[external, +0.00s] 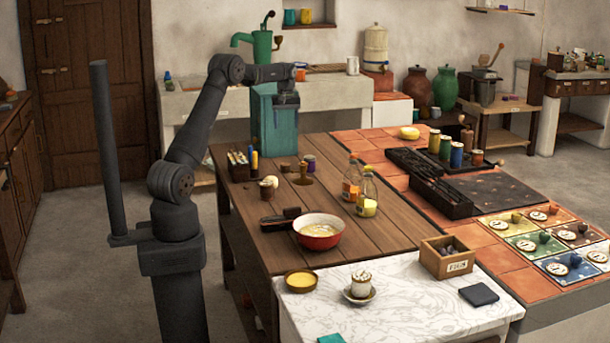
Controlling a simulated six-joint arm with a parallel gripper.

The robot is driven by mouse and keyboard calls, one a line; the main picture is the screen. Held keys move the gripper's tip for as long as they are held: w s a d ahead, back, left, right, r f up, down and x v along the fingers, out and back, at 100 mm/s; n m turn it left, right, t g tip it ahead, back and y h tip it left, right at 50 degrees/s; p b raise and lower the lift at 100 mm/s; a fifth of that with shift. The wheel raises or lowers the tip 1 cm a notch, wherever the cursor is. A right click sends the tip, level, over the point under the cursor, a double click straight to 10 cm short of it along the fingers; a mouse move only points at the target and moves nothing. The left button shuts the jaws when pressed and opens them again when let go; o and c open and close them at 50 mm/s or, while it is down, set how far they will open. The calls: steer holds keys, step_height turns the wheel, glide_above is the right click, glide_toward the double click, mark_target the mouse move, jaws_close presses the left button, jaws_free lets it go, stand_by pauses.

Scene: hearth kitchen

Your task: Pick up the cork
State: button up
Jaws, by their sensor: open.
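I cannot make out the cork for certain. A small brown stub (285,167) on the wooden table (385,238) could be it, but it is too small to tell. Beside it are a brown piece with a wide base (302,179), a dark purple jar (309,163) and a small pale jar (266,193). My gripper (287,104) is open, high above the table's far end, in front of the teal pump stand. It is well above these small things and touches none of them. Nothing shows between its fingers.
A box of coloured bottles (240,165) stands at the table's far left. Two sauce bottles (367,193) stand right of the small things. A marble slab (400,312) forms the near end.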

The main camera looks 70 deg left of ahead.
mark_target(285, 164)
steer(key=f, duration=1.7)
steer(key=shift+s+a+f, duration=0.15)
steer(key=shift+a+f, duration=0.15)
steer(key=shift+f, duration=0.1)
steer(key=c, duration=1)
